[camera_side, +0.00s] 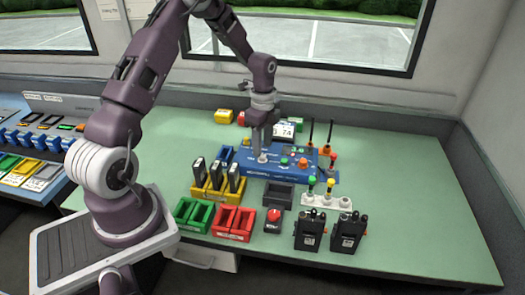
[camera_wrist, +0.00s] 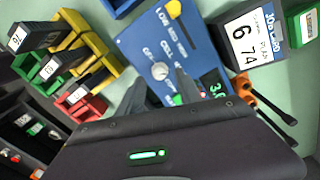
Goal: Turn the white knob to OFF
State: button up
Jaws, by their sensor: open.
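The white knob (camera_wrist: 160,71) sits on a blue panel (camera_wrist: 140,45) with white lettering around it. I cannot read which setting its pointer marks. My gripper (camera_wrist: 160,88) shows its two dark fingers apart, with the knob just beyond and between their tips. Nothing is held. In the side view my gripper (camera_side: 262,149) points down over the left part of the blue panel (camera_side: 285,174), right above the white knob (camera_side: 262,159). I cannot tell whether the fingers touch the knob.
A yellow rack (camera_side: 216,190) with dark upright modules stands left of the panel. Green (camera_side: 194,214) and red (camera_side: 233,222) trays, a red button (camera_side: 273,220) and two radios (camera_side: 310,232) stand in front. The table's right side is clear.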

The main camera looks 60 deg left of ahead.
aim_at(262, 158)
jog(key=shift+f, duration=1.5)
grip_shut()
jog(key=shift+n, duration=0.3)
jog(key=n, duration=0.5)
jog(key=shift+r+n, duration=0.1)
jog(key=shift+n, duration=0.2)
jog(key=n, duration=1.1)
jog(key=shift+n, duration=0.4)
jog(key=n, duration=0.5)
jog(key=shift+n, duration=0.4)
jog(key=shift+t, duration=0.3)
